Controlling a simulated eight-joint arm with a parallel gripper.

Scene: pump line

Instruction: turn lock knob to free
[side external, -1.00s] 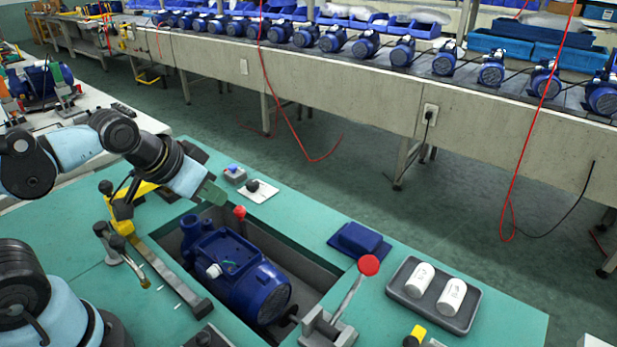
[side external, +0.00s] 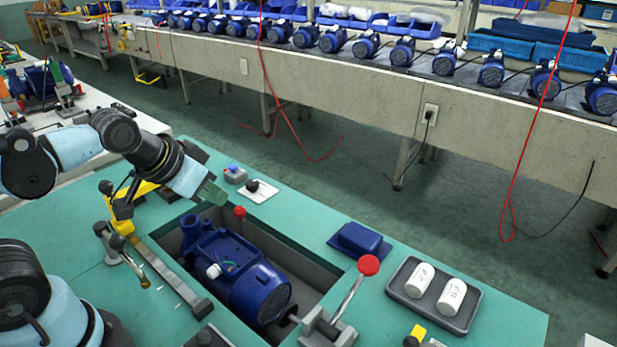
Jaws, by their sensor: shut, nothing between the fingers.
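A small black knob (side external: 253,185) stands on a white plate on the green bench top, near its back edge; it looks like the lock knob. Which way it is turned is too small to tell. My gripper (side external: 214,196) has greenish fingers, is shut and empty, and hangs to the left of the white plate, apart from the knob in the picture. A blue pump (side external: 240,275) lies in the recess of the bench, below and right of my gripper.
A red-tipped lever (side external: 239,212) rises at the recess edge. A red-ball lever (side external: 368,265), a blue block (side external: 359,240) and a grey tray (side external: 472,317) with white cylinders stand to the right. Yellow clamp (side external: 121,208) at left.

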